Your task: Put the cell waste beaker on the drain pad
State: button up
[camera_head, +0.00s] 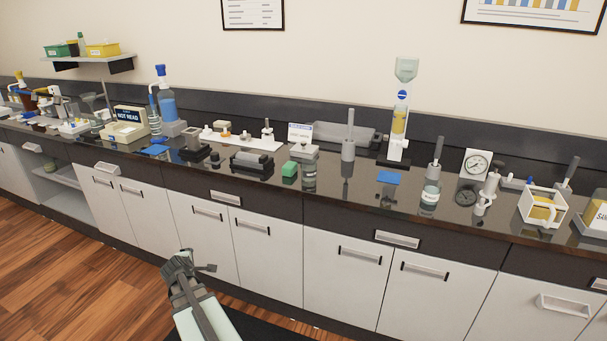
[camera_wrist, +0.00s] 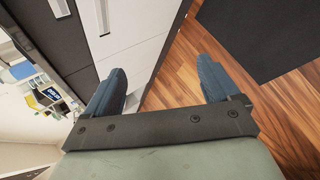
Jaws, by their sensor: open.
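Which vessel is the cell waste beaker I cannot tell: no label is legible. One candidate is a small clear glass beaker (camera_head: 310,176) at the counter's front edge, beside a green block. Another is a glass vessel (camera_head: 430,194) with pale contents further right, with a grey rod above it. A flat blue pad (camera_head: 388,178) lies between them in front of the tall column stand; it may be the drain pad. Another blue patch (camera_head: 155,150) lies further left. My gripper (camera_wrist: 160,68) is open and empty, its two blue-grey fingers apart over the floor, away from the counter.
The dark counter (camera_head: 350,196) is crowded along its length. Near the pad stand the column stand (camera_head: 397,140), a grey cylinder (camera_head: 348,150), a gauge (camera_head: 477,164) and a yellow-filled container (camera_head: 542,207). White cabinets with handles front the counter. The wooden floor (camera_head: 90,300) is open.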

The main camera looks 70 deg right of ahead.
jog(key=s+d+r+n+h, duration=0.1)
jog(key=s+d+r, duration=0.15)
jog(key=d, duration=0.35)
jog(key=s+d+r+n+h, duration=0.2)
jog(key=d+r, duration=0.1)
jog(key=d, duration=0.3)
jog(key=n+t+h, duration=0.1)
jog(key=n+h, duration=0.5)
jog(key=n, duration=0.6)
send_near(309, 163)
jog(key=d, duration=0.1)
jog(key=w+d, duration=0.1)
jog(key=w+d+r, duration=0.1)
jog(key=d, duration=0.1)
jog(key=x, duration=0.4)
jog(key=shift+s+d+f, duration=0.1)
jog(key=shift+s+f, duration=0.1)
jog(key=shift+f, duration=0.2)
jog(key=shift+w+d, duration=0.25)
jog(key=shift+d, duration=0.25)
jog(key=shift+c, duration=0.5)
jog(key=c, duration=1.1)
